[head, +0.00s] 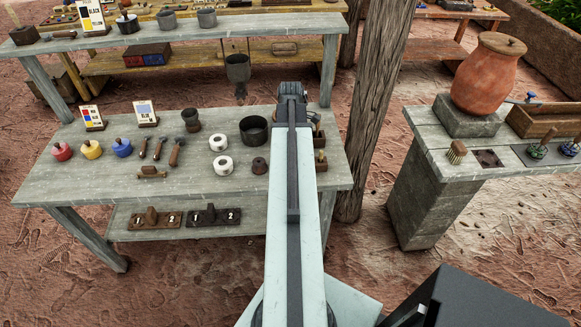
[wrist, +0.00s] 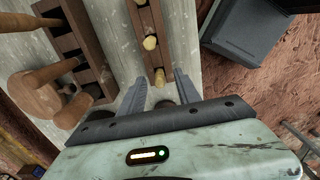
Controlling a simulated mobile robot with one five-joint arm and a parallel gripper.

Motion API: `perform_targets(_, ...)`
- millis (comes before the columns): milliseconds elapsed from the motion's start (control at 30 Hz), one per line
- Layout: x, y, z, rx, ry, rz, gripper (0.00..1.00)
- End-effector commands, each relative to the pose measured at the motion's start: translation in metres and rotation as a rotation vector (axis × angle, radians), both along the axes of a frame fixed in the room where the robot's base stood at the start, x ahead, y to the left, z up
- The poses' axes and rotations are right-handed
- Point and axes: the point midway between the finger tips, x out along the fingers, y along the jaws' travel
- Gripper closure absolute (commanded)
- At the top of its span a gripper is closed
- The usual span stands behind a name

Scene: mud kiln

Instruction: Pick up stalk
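In the wrist view, pale yellow stalk-like pieces stand end-up in a narrow brown wooden rack. One stalk (wrist: 159,77) is between the fingertips of my gripper (wrist: 160,80), and another stalk (wrist: 150,42) is farther along the rack (wrist: 143,18). I cannot tell which is the task's stalk. The fingers are apart, one on each side of the rack, with no visible contact on the nearer stalk. In the head view, my gripper (head: 291,92) is over the right end of the grey table; my arm hides part of the rack area. A yellowish tip (head: 321,155) shows right of the arm.
A dark wooden rack (wrist: 68,42) and a round wooden-handled tool (wrist: 40,98) lie left of the gripper in the wrist view. On the grey table (head: 90,180) stand a dark pot (head: 254,130), white rings and coloured jars. A wooden post (head: 375,100) rises close right.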

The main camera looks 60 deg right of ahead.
Motion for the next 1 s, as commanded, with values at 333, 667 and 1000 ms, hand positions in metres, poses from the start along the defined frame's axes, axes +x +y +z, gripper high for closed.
perform_targets(333, 0.000, 0.000, -0.013, 0.000, 0.000, -0.001, 0.72)
perform_targets(667, -0.001, 0.000, -0.014, 0.000, 0.000, -0.001, 1.00)
perform_targets(1000, -0.001, 0.000, 0.012, 0.000, 0.000, -0.002, 1.00)
